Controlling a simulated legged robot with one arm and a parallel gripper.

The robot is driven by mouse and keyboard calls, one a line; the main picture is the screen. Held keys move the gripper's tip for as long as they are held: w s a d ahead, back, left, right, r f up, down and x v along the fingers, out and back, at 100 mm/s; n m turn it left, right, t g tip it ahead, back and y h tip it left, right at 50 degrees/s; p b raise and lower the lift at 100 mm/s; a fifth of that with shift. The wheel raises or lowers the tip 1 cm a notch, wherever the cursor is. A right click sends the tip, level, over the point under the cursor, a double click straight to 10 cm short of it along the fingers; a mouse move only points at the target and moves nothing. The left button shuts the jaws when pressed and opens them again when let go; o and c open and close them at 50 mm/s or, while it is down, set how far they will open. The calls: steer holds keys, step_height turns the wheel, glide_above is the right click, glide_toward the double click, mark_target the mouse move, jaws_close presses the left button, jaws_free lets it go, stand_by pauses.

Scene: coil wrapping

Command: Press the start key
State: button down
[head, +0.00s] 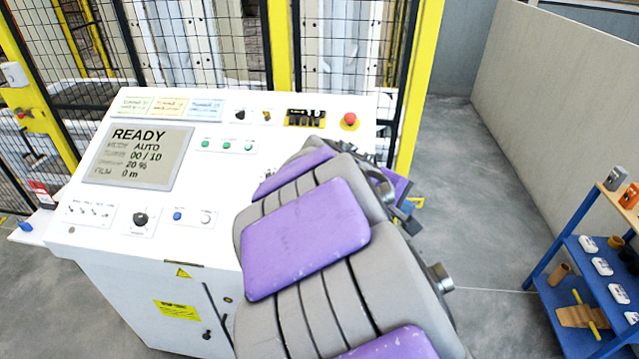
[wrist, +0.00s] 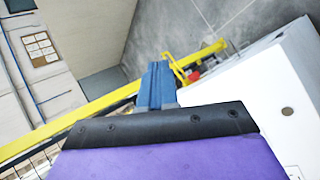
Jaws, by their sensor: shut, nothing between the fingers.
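The white control console (head: 150,255) stands in front of me in the head view, its screen (head: 138,157) reading READY, AUTO and 00 / 10. A row of small green buttons (head: 227,145) sits right of the screen. A blue button (head: 178,215) and a pale button (head: 207,217) sit below it. Their labels are too small to read, so I cannot tell which is the start key. My gripper (head: 408,211) is beyond the console's right side, partly hidden by my arm. In the wrist view its blue fingers (wrist: 156,84) are shut and empty, apart from the console.
A red mushroom button (head: 349,120) is at the console's back right. Yellow-framed mesh fencing (head: 283,45) stands behind it. A blue shelf rack (head: 575,255) with small items stands at the far right. Grey floor (head: 480,190) between is clear. My arm hides the console's right part.

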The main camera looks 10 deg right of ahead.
steer(key=w+a+f+n+t, duration=0.2)
steer(key=w+a+n+t, duration=0.2)
steer(key=w+a+n, duration=0.45)
steer(key=w+a+f+n+t, duration=0.1)
steer(key=w+a+n+t, duration=0.35)
steer(key=w, duration=0.75)
steer(key=shift+m+g+y, duration=0.5)
steer(key=shift+m+g, duration=0.3)
steer(key=shift+g, duration=0.05)
steer(key=w+f+b, duration=0.1)
steer(key=f, duration=0.1)
steer(key=f+b, duration=0.2)
steer(key=w+f+b, duration=0.1)
steer(key=f+b, duration=0.1)
steer(key=shift+w, duration=0.3)
steer(key=shift+w+d+f+b, duration=0.35)
steer(key=shift+d+f+b, duration=0.2)
steer(key=shift+f, duration=0.2)
steer(key=shift+w+d+f, duration=0.2)
steer(key=shift+d+f, duration=0.05)
steer(key=shift+d, duration=0.3)
steer(key=shift+a, duration=0.7)
steer(key=shift+d, duration=0.55)
